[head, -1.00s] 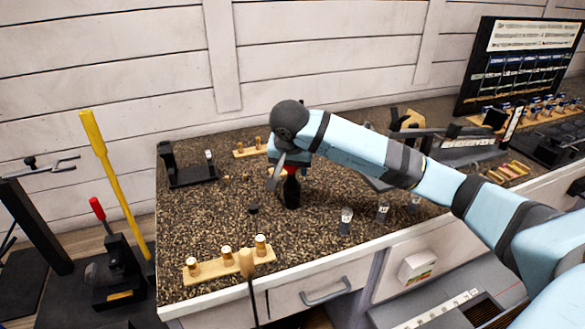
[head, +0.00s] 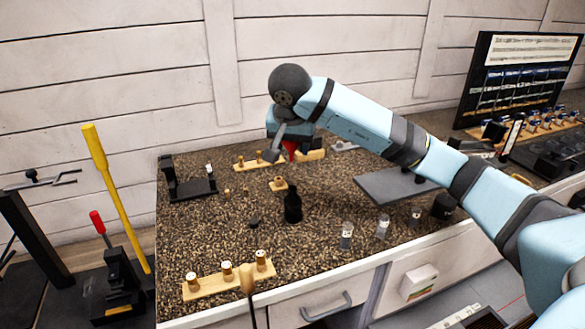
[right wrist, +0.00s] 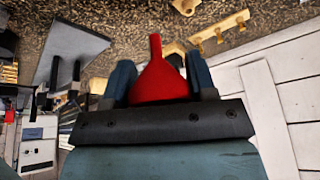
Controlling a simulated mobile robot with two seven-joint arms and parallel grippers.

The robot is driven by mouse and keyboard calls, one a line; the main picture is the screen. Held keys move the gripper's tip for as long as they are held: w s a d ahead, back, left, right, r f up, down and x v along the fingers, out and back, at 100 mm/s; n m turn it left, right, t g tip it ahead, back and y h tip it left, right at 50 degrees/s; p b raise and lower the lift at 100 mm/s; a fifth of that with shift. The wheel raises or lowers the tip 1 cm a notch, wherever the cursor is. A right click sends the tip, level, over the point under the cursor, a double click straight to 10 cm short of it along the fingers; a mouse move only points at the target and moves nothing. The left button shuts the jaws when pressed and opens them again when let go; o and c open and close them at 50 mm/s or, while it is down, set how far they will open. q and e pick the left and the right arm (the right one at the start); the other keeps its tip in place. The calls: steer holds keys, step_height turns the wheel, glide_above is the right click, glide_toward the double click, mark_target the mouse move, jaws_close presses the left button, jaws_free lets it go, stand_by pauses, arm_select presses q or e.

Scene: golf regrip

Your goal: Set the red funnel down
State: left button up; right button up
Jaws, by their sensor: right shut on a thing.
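The red funnel (right wrist: 158,82) is held between the two fingers of my right gripper (right wrist: 160,80) in the right wrist view, its narrow spout pointing toward the speckled bench top. In the head view only a small red part of the funnel (head: 290,148) shows below my right gripper (head: 288,155), near the back of the bench (head: 330,225). My right gripper is shut on the funnel. A black bottle (head: 293,207) stands upright on the bench, nearer than the funnel and apart from it. My left gripper is in neither view.
Wooden peg racks stand at the back (head: 246,164) and front left (head: 230,280) of the bench. A black stand (head: 188,184) is at the left and a grey plate (head: 385,186) at the right. Small clear cups (head: 346,236) line the front. Speckled surface around the bottle is mostly free.

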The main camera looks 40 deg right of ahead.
step_height(320, 180, up, 9)
steer(key=shift+r+p, duration=0.15)
steer(key=shift+p, duration=0.5)
steer(key=shift+d+r, duration=0.1)
steer(key=shift+r, duration=0.05)
steer(key=s+d+f+n+y, duration=0.1)
steer(key=d+f+n, duration=0.2)
steer(key=d+f, duration=0.55)
steer(key=shift+t, duration=0.3)
steer(key=f, duration=0.4)
steer(key=d+f, duration=0.1)
steer(key=f, duration=0.8)
steer(key=shift+s+d+f, duration=0.15)
steer(key=shift+f, duration=0.1)
step_height(320, 180, down, 4)
steer(key=shift+f, duration=0.35)
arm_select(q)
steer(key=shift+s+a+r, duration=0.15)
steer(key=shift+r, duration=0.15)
